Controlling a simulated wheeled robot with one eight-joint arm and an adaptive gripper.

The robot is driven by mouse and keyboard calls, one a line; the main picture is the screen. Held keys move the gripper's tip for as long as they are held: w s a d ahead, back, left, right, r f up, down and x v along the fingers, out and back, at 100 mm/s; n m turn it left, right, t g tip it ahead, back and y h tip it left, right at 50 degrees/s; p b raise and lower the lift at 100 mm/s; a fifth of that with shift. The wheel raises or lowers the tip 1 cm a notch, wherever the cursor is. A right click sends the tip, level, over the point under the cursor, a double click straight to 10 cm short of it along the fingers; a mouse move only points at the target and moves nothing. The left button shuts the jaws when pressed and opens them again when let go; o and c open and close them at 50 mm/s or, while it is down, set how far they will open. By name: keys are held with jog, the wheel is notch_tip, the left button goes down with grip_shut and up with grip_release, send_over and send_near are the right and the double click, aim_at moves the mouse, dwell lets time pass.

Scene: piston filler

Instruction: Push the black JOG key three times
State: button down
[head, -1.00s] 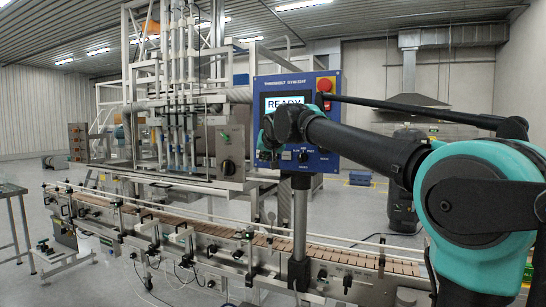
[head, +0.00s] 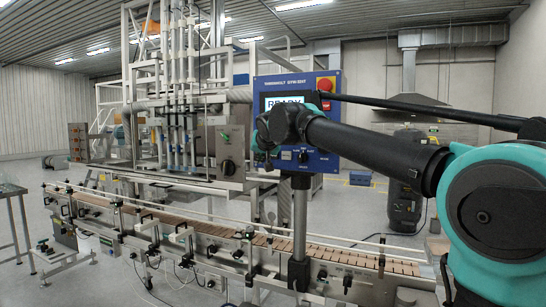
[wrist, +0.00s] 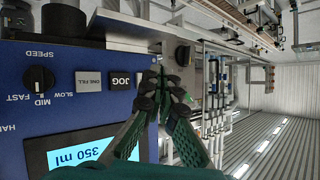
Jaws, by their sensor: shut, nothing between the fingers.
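The black JOG key (wrist: 121,81) is on the blue control panel (wrist: 70,108), beside the grey ONE FILL key (wrist: 88,82), in the wrist view. My gripper (wrist: 166,82) is shut and empty, with its fingertips to the right of the JOG key. A gap shows between them in the picture; the depth to the panel is hard to tell. In the head view the blue panel (head: 328,163) stands on a post, and my gripper (head: 264,146) is at its left edge. The JOG key cannot be made out there.
A SPEED knob (wrist: 39,79) and a lit screen reading 350 ml (wrist: 96,151) are on the panel. A red mushroom button (head: 324,85) is at its top right. The conveyor (head: 205,226) runs below, with the filler frame (head: 190,110) behind.

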jog(key=shift+w+d, duration=0.5)
jog(key=shift+w, duration=0.9)
jog(key=shift+w+d, duration=0.55)
jog(key=shift+w, duration=0.8)
jog(key=shift+w+d, duration=0.5)
jog(key=shift+w, duration=0.9)
jog(key=shift+w+d, duration=0.1)
jog(key=shift+w, duration=0.3)
jog(key=shift+w+d, duration=0.15)
jog(key=shift+w, duration=0.2)
jog(key=shift+s, duration=0.1)
jog(key=shift+s+a, duration=0.25)
jog(key=shift+s, duration=0.45)
jog(key=shift+s+a, duration=0.3)
jog(key=shift+s, duration=0.5)
jog(key=shift+s+a, duration=0.3)
jog(key=shift+s, duration=0.45)
jog(key=shift+s+a, duration=0.3)
jog(key=shift+s, duration=0.5)
